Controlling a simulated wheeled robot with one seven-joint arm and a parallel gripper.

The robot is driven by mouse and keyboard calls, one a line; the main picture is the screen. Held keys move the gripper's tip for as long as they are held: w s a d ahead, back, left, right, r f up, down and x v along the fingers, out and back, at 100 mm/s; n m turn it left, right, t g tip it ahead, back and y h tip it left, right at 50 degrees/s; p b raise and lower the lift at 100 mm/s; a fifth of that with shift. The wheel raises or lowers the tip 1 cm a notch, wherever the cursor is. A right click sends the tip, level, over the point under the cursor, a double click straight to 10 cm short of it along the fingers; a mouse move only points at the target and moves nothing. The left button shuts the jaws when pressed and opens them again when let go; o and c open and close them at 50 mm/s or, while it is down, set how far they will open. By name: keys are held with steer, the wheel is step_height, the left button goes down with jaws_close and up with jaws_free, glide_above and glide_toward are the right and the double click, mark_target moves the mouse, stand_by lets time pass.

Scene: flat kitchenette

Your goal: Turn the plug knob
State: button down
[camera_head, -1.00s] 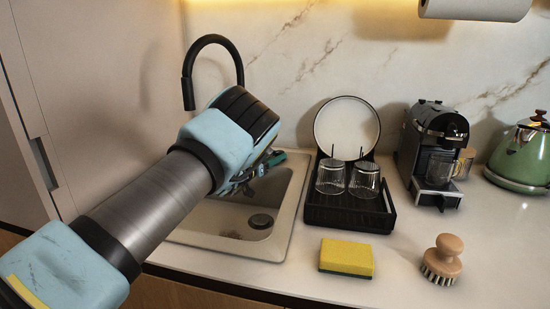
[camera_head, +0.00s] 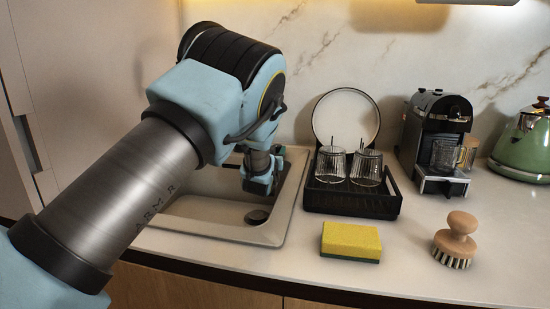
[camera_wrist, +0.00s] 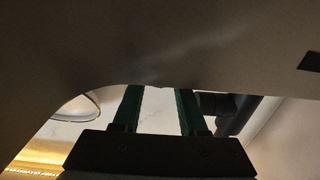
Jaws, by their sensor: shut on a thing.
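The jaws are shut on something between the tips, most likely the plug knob. The knob itself is hidden in both views. The round drain plug (camera_head: 257,216) shows on the sink floor, below and in front of my gripper.
A black drying rack (camera_head: 350,205) with two glasses and a plate stands right of the sink. A yellow sponge (camera_head: 350,241) and a wooden brush (camera_head: 457,240) lie in front. A coffee machine (camera_head: 437,140) and green kettle (camera_head: 522,145) are farther right. The black faucet (camera_wrist: 235,112) is near my fingers.

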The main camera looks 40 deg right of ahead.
stand_by(0.4)
steer(key=shift+c, duration=2.2)
jaws_free()
steer(key=b+v, duration=0.2)
steer(key=v, duration=0.8)
steer(key=shift+s+a, duration=0.25)
steer(key=shift+s, duration=0.1)
